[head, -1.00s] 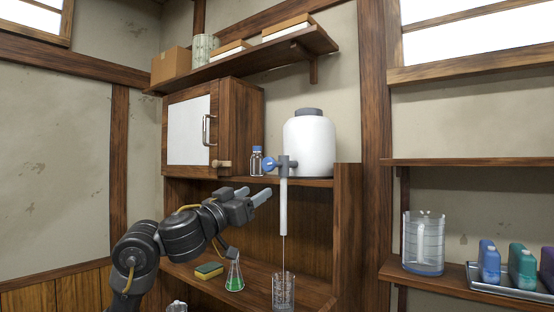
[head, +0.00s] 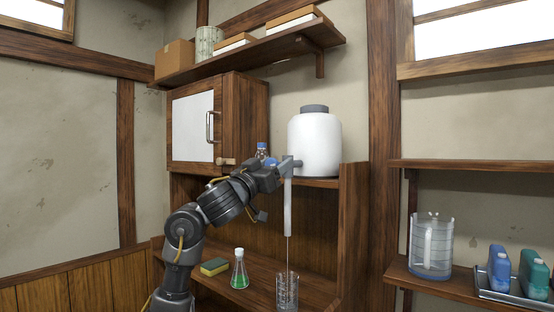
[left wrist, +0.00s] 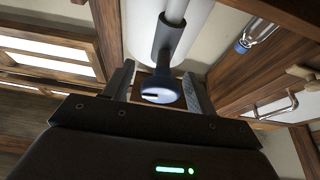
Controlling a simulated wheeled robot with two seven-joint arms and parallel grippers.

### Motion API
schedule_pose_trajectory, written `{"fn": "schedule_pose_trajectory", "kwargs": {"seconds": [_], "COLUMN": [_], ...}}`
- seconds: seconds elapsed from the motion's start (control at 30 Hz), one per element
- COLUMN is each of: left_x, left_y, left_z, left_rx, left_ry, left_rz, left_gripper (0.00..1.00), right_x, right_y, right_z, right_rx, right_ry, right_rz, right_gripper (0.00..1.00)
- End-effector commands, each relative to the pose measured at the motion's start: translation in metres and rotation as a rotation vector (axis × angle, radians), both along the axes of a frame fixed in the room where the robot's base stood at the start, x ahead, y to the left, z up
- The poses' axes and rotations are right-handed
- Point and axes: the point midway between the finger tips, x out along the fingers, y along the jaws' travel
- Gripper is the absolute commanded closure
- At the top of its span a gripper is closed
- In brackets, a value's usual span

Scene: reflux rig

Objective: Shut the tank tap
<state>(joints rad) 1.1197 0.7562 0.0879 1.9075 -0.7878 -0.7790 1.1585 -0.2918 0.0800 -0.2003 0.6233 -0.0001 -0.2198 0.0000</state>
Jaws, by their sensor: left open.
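The white tank (head: 315,145) with a grey cap stands on the shelf ledge. Its grey tap (head: 287,170) has a pale spout tube (head: 288,210) pointing down. A thin stream (head: 289,253) runs from the tube into a glass beaker (head: 287,292). My left gripper (head: 272,173) is at the tap and hides its handle in the head view. In the left wrist view the round blue tap handle (left wrist: 158,94) lies between the two fingers of the open left gripper (left wrist: 159,75), with gaps on both sides. My right gripper is not in view.
A blue-capped bottle (head: 261,151) stands just behind my left gripper, near the wall cabinet (head: 240,125). A flask with green liquid (head: 239,272) and a sponge (head: 214,267) are on the lower shelf. A clear jug (head: 431,247) stands on the right shelf.

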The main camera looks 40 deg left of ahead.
Motion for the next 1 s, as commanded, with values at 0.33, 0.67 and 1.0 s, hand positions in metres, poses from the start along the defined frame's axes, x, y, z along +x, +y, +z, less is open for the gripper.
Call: {"fn": "schedule_pose_trajectory", "kwargs": {"seconds": [0.33, 0.67, 1.0], "left_x": [0.0083, 0.008, 0.0079], "left_y": [-0.0008, -0.0008, -0.0007], "left_z": [0.0023, 0.0023, 0.0036], "left_rx": [0.001, 0.0, 0.194], "left_ry": [0.0, 0.0, 0.006], "left_rz": [-0.001, -0.001, 0.001], "left_gripper": [0.43, 0.79, 0.87], "right_x": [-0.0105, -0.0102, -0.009], "right_y": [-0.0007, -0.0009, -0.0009], "right_z": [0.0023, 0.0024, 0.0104], "right_rx": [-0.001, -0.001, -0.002], "right_ry": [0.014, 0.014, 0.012], "right_rz": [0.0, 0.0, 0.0], "right_gripper": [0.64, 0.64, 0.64]}}
